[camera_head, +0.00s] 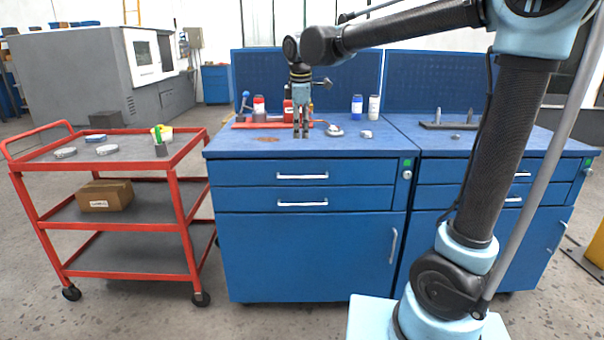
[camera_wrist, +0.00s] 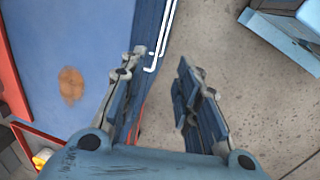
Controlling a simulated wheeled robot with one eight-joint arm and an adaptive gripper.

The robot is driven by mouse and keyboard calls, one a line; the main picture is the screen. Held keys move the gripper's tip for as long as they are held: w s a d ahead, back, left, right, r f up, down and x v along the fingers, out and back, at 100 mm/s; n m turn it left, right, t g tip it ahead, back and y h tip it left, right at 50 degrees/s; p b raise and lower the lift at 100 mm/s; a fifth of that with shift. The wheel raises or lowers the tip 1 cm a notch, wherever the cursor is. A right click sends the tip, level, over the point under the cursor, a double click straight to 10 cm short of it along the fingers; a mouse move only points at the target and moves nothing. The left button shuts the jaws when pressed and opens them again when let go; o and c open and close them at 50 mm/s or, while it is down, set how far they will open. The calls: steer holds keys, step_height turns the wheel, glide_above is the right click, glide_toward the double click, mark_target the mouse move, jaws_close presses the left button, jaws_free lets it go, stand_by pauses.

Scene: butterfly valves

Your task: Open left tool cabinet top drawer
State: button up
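The left tool cabinet (camera_head: 302,255) is blue, with two drawers above a door. Its top drawer (camera_head: 245,174) is flush with the front and looks shut. The top drawer's silver bar handle (camera_head: 302,176) is at the front middle. My gripper (camera_head: 301,135) points down above the front part of the cabinet top in the head view, higher than the handle. In the wrist view my gripper (camera_wrist: 168,65) is open and empty, its fingers apart. White handles (camera_wrist: 163,38) show at the cabinet's edge beyond the fingertips, apart from them; which drawer each belongs to is hard to tell.
The cabinet top (camera_head: 235,146) holds bottles, a red tool and small parts towards the back. A red cart (camera_head: 190,225) stands close on the left. A second blue cabinet (camera_head: 540,225) adjoins on the right, partly behind my arm. Grey floor (camera_wrist: 240,110) in front is clear.

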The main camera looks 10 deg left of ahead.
mark_target(301, 177)
steer(key=w+f, duration=0.1)
steer(key=f, duration=0.4)
steer(key=w+f, duration=0.1)
steer(key=f, duration=0.5)
steer(key=w+f, duration=0.1)
steer(key=f, duration=0.5)
steer(key=shift+w+a, duration=0.15)
steer(key=shift+a, duration=0.25)
jaws_close()
